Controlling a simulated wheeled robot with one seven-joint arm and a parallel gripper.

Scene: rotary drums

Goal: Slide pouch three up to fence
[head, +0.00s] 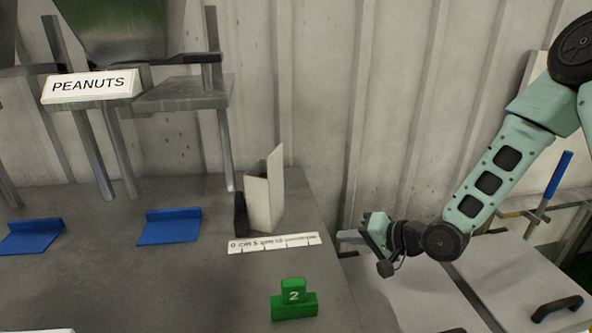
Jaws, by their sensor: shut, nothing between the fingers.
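No pouch marked three can be made out in the head view. A cream, upright, folded-looking piece (264,196) stands on the grey table near its right end; I cannot tell whether it is a pouch. A dark upright block (240,214) touches or nearly touches its left side and may be the fence. A white ruler strip (273,243) marked in cm lies in front of them. My gripper (346,238) is shut and empty, to the right of the cream piece and apart from it, just past the table's right edge.
Two blue angled plates (170,227) (32,237) lie to the left. A pale lid with a black handle (557,308) is at right.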

